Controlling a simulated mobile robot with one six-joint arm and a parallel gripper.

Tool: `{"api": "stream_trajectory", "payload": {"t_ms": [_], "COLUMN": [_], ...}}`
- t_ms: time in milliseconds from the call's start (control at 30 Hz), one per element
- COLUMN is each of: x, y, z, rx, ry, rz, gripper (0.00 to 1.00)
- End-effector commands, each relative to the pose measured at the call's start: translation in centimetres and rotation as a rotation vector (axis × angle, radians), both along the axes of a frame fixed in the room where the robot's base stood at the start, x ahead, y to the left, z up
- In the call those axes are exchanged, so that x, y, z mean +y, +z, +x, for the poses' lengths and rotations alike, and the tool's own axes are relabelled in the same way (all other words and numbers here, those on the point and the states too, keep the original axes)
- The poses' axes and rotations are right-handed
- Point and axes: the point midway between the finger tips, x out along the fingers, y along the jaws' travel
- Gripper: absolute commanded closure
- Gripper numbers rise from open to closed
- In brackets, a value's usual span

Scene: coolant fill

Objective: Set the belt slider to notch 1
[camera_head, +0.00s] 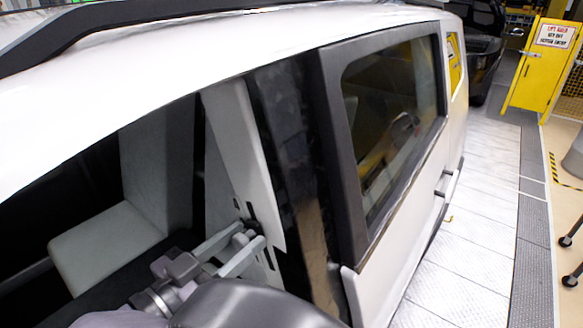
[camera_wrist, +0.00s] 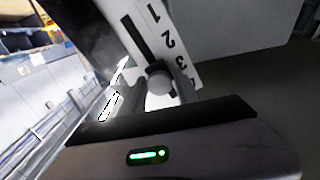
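The belt slider is on the pale pillar trim inside the car's open front window. Its white plate (camera_wrist: 178,55) shows a dark slot (camera_wrist: 137,38) with 1, 2, 3 and a partly hidden 4 beside it. The round grey slider knob (camera_wrist: 158,84) is at the lower part of the slot, around 3 to 4; the exact notch is hidden. My gripper (camera_head: 240,243) reaches in through the window, its two pale fingers apart on either side of the knob. Whether a finger touches the knob I cannot tell.
The white car body and roof (camera_head: 180,60) surround the window opening. A pale seat (camera_head: 105,245) is inside at left. The dark door pillar (camera_head: 300,180) and the rear door window (camera_head: 395,120) lie right of my gripper. A yellow cabinet (camera_head: 540,75) stands far right.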

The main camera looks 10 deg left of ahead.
Motion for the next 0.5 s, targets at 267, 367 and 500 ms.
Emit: {"api": "stream_trajectory", "payload": {"t_ms": [267,367,500], "x": [-0.01,-0.01,-0.01], "y": [0.0,0.0,0.01], "z": [0.02,0.02,0.02], "rx": [0.0,0.0,0.0], "ry": [0.0,0.0,0.0], "rz": [0.0,0.0,0.0], "gripper": [1.0,1.0,1.0]}}
